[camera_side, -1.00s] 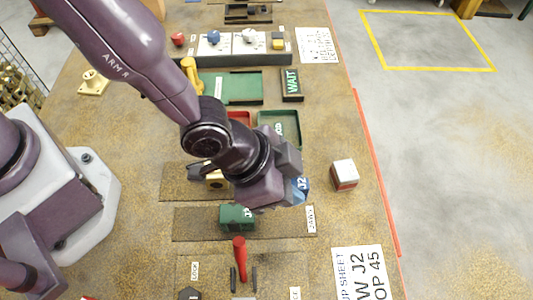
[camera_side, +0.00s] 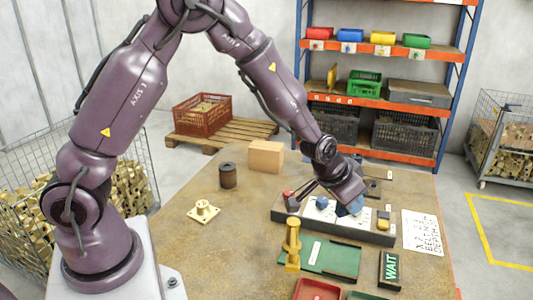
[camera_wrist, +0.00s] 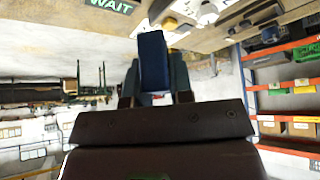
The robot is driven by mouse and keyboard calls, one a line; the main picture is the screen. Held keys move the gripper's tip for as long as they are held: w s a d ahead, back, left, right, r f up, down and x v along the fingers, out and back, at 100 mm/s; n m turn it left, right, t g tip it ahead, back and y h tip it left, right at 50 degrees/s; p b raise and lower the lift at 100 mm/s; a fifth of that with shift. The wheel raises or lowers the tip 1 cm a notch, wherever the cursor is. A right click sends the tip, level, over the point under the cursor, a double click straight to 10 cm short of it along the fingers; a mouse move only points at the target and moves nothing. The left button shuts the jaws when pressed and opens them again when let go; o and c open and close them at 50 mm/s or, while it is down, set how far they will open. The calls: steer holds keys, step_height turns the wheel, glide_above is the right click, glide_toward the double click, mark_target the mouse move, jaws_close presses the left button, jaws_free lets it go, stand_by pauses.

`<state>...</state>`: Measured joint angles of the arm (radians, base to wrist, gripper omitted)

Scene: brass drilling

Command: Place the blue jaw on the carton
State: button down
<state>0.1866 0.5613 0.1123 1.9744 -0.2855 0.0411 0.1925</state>
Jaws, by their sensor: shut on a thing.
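My gripper (camera_side: 347,203) is shut on the blue jaw (camera_side: 354,208), which shows partly below the fingers in the side view. In the wrist view the blue jaw (camera_wrist: 153,62) stands out between the two fingers of my gripper (camera_wrist: 154,88). In the side view it is over or just behind the dark rail with coloured knobs; I cannot tell its exact height. A plain brown carton (camera_side: 266,157) stands at the back of the table, left of and beyond my gripper. Its top looks bare.
The dark rail (camera_side: 350,230) carries several knobs. A yellow upright handle (camera_side: 293,245), a green plate (camera_side: 333,259) and a WAIT sign (camera_side: 390,270) are in front. A dark cylinder (camera_side: 228,175) stands left of the carton, with a brass flange (camera_side: 203,211) nearer. Table between flange and rail is clear.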

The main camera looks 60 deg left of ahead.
steer(key=a+r+n+y, duration=0.3)
steer(key=a+n, duration=0.2)
steer(key=a, duration=1.4)
steer(key=s+a+r+n+g+y, duration=0.15)
steer(key=s+a, duration=0.25)
steer(key=a, duration=0.5)
steer(key=s+a+r+n+g, duration=0.1)
steer(key=s+a+r+n, duration=0.25)
steer(key=a, duration=0.55)
glide_toward(268, 142)
steer(key=shift+w+a+f+m+t, duration=0.25)
steer(key=shift+w+a+f+m, duration=0.15)
steer(key=shift+w+a+f, duration=0.5)
steer(key=shift+w+f, duration=0.05)
steer(key=shift+f, duration=1.6)
